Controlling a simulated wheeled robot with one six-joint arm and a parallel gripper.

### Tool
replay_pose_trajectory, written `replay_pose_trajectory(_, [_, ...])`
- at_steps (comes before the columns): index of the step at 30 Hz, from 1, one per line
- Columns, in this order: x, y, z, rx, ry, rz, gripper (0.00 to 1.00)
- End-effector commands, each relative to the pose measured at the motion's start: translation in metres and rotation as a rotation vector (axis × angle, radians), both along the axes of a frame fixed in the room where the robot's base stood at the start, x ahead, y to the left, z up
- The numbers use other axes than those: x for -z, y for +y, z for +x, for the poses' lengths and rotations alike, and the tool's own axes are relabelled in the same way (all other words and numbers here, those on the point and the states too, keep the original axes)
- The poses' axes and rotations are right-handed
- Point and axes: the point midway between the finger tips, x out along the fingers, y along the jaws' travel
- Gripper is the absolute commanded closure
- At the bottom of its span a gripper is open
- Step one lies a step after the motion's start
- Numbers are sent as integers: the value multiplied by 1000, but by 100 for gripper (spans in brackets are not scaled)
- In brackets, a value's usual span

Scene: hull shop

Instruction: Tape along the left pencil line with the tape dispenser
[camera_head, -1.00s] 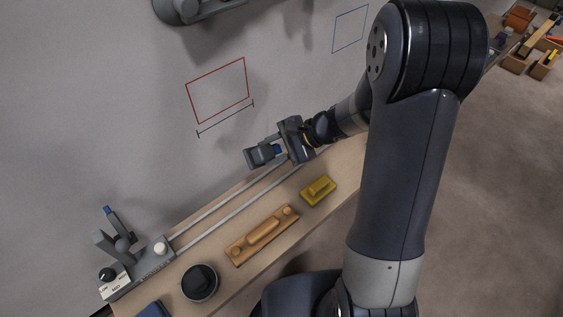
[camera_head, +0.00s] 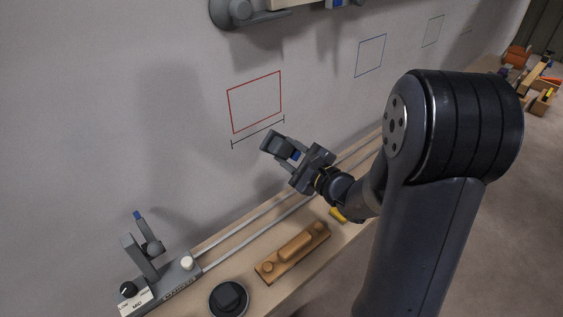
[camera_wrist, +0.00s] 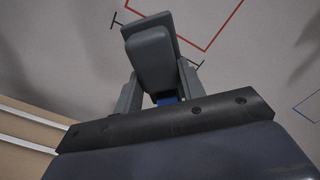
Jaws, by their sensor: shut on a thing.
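The left pencil line (camera_head: 258,132) is a thin dark line with end ticks on the grey wall, just under a red rectangle. My gripper (camera_head: 297,160) is shut on the tape dispenser (camera_head: 276,143), a grey block with a blue part. The dispenser is just below and right of the line's right part in the head view. In the wrist view my gripper (camera_wrist: 160,92) holds the dispenser (camera_wrist: 150,52), which hides the middle of the line; both end ticks show. I cannot tell whether the dispenser touches the wall.
A red rectangle (camera_head: 254,101) and a blue rectangle (camera_head: 370,56) are drawn on the wall. Below, the bench carries rails (camera_head: 245,227), a grey device (camera_head: 160,287), a wooden block (camera_head: 294,252), a dark round pot (camera_head: 229,298) and a yellow block (camera_head: 338,215).

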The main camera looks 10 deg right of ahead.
Motion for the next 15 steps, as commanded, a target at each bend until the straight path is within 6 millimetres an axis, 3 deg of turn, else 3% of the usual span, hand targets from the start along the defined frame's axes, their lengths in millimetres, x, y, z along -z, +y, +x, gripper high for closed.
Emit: replay_pose_trajectory(15, [0,26,39,1,-2,0,80])
